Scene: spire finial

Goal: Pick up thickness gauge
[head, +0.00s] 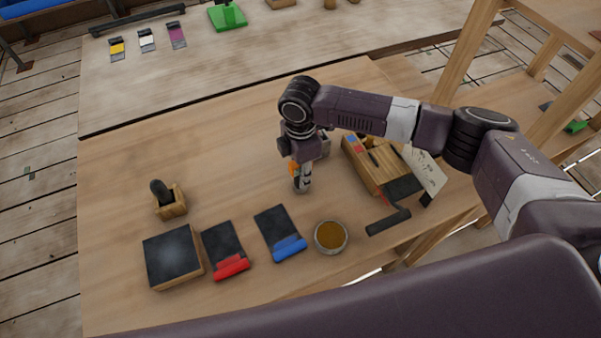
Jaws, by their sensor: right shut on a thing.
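My right gripper (301,178) points down over the wooden workbench (230,150), right of its middle. It is shut on a small metallic grey thing, probably the thickness gauge (304,184). Orange shows beside its fingers, but I cannot tell whether that belongs to the gripper or the gauge. The fingers cover most of the gauge, and I cannot tell whether it touches the bench. My left gripper is not in view.
A wooden box (377,168) with tools stands close right of the gripper. Blue (281,233) and red-ended (226,250) dark pieces, a round tin (330,237), a dark-topped block (173,257) and a small wooden holder (170,201) lie nearer. The bench's left middle is clear.

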